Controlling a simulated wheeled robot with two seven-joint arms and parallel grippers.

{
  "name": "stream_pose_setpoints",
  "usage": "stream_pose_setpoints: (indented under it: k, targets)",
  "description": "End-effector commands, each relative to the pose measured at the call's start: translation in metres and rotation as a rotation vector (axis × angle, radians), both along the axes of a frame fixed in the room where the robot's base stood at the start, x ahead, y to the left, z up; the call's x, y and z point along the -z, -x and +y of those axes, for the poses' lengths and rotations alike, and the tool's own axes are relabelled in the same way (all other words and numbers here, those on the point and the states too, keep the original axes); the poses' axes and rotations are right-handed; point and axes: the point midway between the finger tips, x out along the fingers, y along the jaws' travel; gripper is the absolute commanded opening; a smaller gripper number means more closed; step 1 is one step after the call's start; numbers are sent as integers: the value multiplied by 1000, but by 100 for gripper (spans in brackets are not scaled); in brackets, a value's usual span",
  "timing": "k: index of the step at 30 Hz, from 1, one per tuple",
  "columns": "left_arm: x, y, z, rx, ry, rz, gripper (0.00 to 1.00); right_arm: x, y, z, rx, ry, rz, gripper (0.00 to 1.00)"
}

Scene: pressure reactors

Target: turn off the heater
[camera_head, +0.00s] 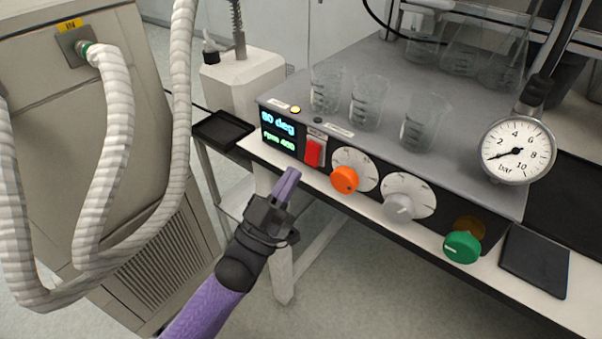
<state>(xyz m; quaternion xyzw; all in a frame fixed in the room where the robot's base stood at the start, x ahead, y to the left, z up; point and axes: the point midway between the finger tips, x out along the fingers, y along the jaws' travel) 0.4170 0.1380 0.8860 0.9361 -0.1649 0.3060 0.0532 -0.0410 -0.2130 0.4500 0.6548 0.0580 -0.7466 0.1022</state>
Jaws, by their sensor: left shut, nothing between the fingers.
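The heater (385,128) is a grey-topped unit on a white table. Its front panel carries a lit display (278,131) reading about "80 deg" and "rpm 400", a red rocker switch (314,151), an orange knob (345,180), a grey knob (398,207) and a green knob (462,247). A small light (295,109) above the display glows yellow. My left gripper (289,176) is shut and empty. Its tips are in front of the panel, a little below and left of the red switch, apparently not touching it. My right gripper is not in view.
Several glass beakers (366,103) stand on the heater top. A pressure gauge (517,149) hangs at the right. A black tray (222,130) lies left of the heater, and a dark pad (535,260) lies at the right. White hoses (104,150) hang at the left.

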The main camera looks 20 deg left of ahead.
Motion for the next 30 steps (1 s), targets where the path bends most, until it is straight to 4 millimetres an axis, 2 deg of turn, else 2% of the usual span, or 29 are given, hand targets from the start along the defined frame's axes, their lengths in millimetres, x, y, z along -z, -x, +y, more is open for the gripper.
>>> stream_pose_setpoints:
  k: [1, 7, 18, 20, 23, 25, 30]
  targets:
    - [8, -8, -3, 0, 1, 2, 0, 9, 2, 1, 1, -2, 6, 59]
    - [10, -27, -10, 0, 2, 4, 0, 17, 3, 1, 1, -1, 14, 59]
    - [9, -29, -11, 0, 1, 1, 0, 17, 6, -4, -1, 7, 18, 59]
    - [13, -31, -11, 0, 7, -11, 0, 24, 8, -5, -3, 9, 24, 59]
    - [25, -35, -12, 0, 31, -76, 0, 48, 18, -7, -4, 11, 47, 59]
    - [15, -35, -12, 0, 35, -92, 0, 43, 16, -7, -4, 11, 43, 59]
    - [12, -34, -12, 1, 34, -92, 0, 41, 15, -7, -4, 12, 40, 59]
